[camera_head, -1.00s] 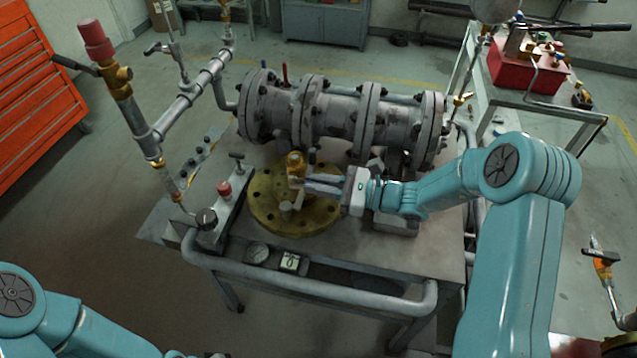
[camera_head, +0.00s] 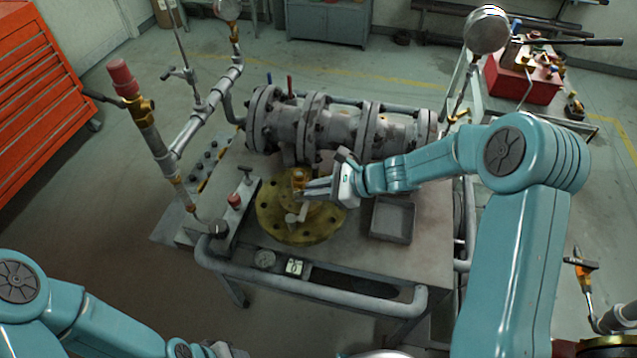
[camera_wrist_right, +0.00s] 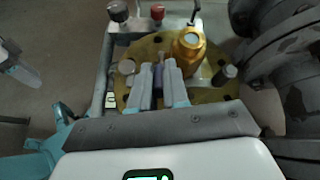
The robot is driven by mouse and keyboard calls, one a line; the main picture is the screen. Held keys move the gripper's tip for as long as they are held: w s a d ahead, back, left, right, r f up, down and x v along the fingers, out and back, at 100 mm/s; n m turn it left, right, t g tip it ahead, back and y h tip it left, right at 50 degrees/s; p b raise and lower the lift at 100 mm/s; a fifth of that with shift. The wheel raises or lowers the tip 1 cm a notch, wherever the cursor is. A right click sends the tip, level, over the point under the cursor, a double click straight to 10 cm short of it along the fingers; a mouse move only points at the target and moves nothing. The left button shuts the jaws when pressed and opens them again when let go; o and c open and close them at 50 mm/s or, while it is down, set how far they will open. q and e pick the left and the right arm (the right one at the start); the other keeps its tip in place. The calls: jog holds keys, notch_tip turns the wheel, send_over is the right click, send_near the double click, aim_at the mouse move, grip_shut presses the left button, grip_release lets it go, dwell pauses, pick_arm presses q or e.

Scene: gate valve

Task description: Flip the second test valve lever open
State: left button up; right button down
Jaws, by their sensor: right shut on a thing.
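My right gripper (camera_head: 305,192) reaches in from the right over the round yellow flange (camera_head: 323,230) on the bench. It is beside the brass fitting (camera_head: 298,176) that stands on the flange. In the right wrist view its fingers (camera_wrist_right: 158,85) are close together around a narrow dark bluish piece, which looks like a lever; most of it is hidden. The brass fitting (camera_wrist_right: 188,45) is just right of the fingers there. A blue lever (camera_head: 269,78) and a red lever (camera_head: 290,84) stand upright on the flanged pipe behind. Of my left gripper (camera_head: 225,350), only a part shows at the bottom edge.
The grey flanged pipe (camera_head: 340,130) runs along the back of the bench. A vertical pipe with a red cap (camera_head: 122,78) rises at left. A red-capped knob (camera_head: 234,200) stands left of the flange. A grey tray (camera_head: 393,220) sits at right. A rail (camera_head: 310,290) runs along the front.

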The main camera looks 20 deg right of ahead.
jog(key=shift+a+r+h+p, duration=0.15)
jog(key=shift+h+p, duration=0.15)
jog(key=shift+p, duration=0.15)
jog(key=c, duration=1.1)
grip_release()
jog(key=b+v, duration=0.1)
jog(key=v, duration=1.5)
